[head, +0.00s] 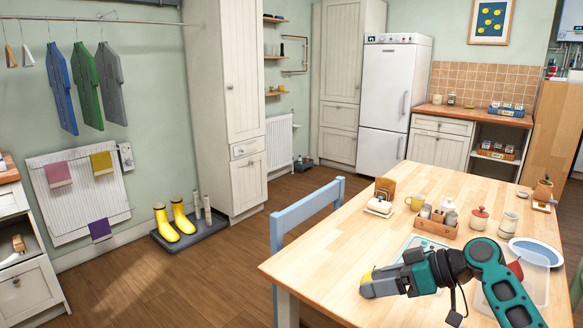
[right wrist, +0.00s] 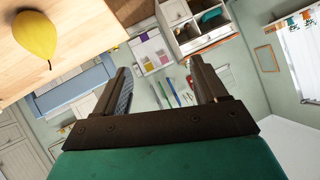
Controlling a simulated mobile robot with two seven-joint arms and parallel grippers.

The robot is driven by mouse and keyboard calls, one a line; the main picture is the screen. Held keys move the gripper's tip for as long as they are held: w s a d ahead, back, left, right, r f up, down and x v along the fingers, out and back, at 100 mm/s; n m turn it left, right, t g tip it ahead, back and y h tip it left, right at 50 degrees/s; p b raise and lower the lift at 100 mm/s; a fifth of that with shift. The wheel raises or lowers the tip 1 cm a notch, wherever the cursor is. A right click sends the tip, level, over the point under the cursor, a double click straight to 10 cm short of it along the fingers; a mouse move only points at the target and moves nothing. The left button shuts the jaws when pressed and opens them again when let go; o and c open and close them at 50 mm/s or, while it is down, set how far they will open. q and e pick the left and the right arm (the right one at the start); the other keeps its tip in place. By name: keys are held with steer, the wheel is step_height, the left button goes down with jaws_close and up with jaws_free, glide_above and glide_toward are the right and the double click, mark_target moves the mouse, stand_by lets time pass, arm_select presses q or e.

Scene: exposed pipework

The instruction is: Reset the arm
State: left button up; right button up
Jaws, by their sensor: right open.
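My right arm reaches over the wooden table from the lower right in the head view. Its gripper (head: 366,286) is above the table's near part, pointing left. In the right wrist view the two dark fingers (right wrist: 163,85) stand apart with nothing between them. A yellow pear (right wrist: 35,36) lies on the table top at the upper left of that view, apart from the fingers. In the head view, a bit of yellow shows just behind the gripper tip. My left gripper is not in either view.

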steer(key=w+d+f+m+t+h, duration=0.1)
steer(key=w+d+m+t+h, duration=0.3)
steer(key=w+d, duration=0.15)
steer(key=w+d+r+m+t+h, duration=0.3)
steer(key=w+d+r+t+h, duration=0.4)
steer(key=d+r+t+h, duration=0.3)
steer(key=s+a+f+g+y, duration=0.1)
steer(key=s+a+f, duration=0.1)
steer(key=s+f, duration=0.2)
steer(key=s+a+f+g+y, duration=0.1)
steer(key=s+a+f, duration=0.2)
steer(key=s+f, duration=0.2)
steer(key=s+a+f+n+g+y, duration=0.1)
steer(key=s+f, duration=0.3)
steer(key=f, duration=0.5)
steer(key=shift+s+a+f+g+y, duration=0.2)
steer(key=shift+a+f+g+y, duration=0.15)
steer(key=shift+a, duration=0.4)
steer(key=s+a+f+g, duration=0.2)
steer(key=s+a+f, duration=0.2)
steer(key=s, duration=0.8)
steer(key=s+a+f+g+y, duration=0.1)
steer(key=s+a+f, duration=0.3)
steer(key=s, duration=0.8)
step_height(320, 180, down, 3)
steer(key=shift+a+r+m+g, duration=0.1)
steer(key=shift+a+m+g, duration=0.05)
steer(key=shift+m+g, duration=0.35)
